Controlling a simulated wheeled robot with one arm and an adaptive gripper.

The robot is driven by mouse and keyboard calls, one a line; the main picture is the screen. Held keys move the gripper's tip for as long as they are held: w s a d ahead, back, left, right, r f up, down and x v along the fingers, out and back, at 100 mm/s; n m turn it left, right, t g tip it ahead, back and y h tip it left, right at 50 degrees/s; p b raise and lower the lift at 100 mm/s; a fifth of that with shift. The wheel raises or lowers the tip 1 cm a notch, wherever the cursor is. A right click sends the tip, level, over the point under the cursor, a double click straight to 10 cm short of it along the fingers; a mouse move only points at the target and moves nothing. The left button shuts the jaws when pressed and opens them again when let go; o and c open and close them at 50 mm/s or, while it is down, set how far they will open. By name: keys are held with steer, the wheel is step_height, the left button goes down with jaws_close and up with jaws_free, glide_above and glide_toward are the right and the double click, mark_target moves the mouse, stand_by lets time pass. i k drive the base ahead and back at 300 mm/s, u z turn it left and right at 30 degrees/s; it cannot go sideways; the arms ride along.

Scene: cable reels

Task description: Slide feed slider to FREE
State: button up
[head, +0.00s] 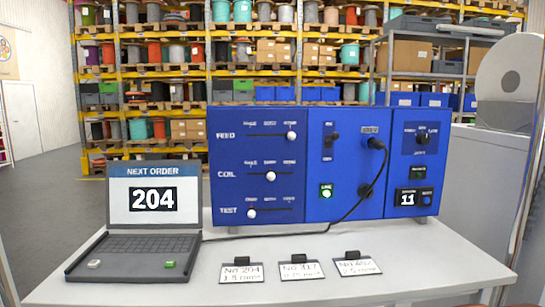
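The feed slider (291,135) is a white round knob on the top row of the blue control panel (225,118), beside the word FEED. It sits at the right end of its dark horizontal track. Three small labels stand above the track, too blurred to read surely. Below it, the COIL slider knob (270,176) sits near the middle of its track and the TEST slider knob (251,213) at the left end. My gripper is not in view.
A laptop (153,205) reading NEXT ORDER 204 stands left of the panel. Several order cards (242,272) lie in front. The table front (180,290) is partly clear.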

mark_target(291, 135)
steer(key=k, duration=0.5)
steer(key=u, duration=1.9)
steer(key=i, duration=1.25)
steer(key=z, duration=1.7)
